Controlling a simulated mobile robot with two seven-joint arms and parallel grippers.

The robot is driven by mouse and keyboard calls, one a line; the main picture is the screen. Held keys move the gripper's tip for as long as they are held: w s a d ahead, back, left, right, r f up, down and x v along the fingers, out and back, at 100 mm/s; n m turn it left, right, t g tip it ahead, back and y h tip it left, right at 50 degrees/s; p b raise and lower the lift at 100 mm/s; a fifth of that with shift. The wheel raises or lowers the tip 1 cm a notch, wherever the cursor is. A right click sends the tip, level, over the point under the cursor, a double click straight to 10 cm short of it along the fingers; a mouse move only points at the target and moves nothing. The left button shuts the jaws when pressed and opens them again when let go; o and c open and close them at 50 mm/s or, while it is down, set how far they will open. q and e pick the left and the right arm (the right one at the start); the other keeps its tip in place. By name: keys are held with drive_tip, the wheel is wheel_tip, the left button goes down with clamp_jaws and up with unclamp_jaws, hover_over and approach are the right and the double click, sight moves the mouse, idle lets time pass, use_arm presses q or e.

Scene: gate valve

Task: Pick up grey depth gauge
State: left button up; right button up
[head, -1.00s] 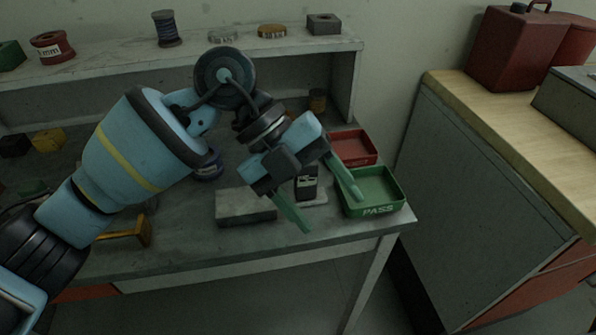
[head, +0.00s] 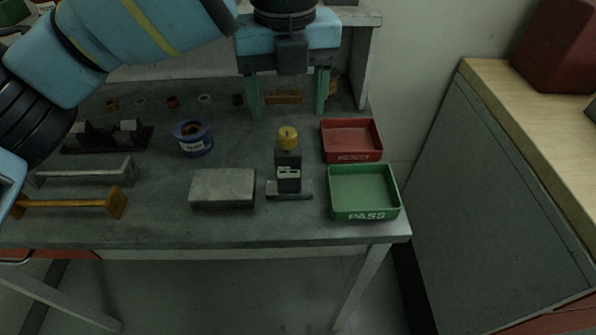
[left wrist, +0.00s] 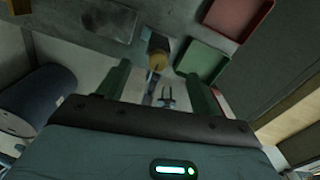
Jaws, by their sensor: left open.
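The grey depth gauge (head: 288,178) stands upright on the workbench, with a flat grey foot, a dark body with a small display, and a yellow knob on top. My left gripper (head: 288,108) is open and empty, its two green fingers pointing down, above and behind the gauge in the head view. In the left wrist view the gauge's yellow knob (left wrist: 157,61) shows beyond and between the spread fingers (left wrist: 155,78); its foot is hard to make out there. The fingers are apart from the gauge. My right gripper is not in view.
A green PASS tray (head: 364,216) and a red REJECT tray (head: 352,156) stand right of the gauge. A grey block (head: 223,188) lies close on its left. A blue tape roll (head: 193,139), an orange gauge-like bar (head: 70,205) and a grey one (head: 85,172) are farther left.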

sight(287, 131)
use_arm(q)
drive_tip(key=shift+a+f, duration=0.15)
drive_tip(key=shift+f, duration=0.05)
drive_tip(key=shift+s+f, duration=0.15)
drive_tip(key=shift+f, duration=3.55)
drive_tip(key=shift+c, duration=0.2)
clamp_jaws()
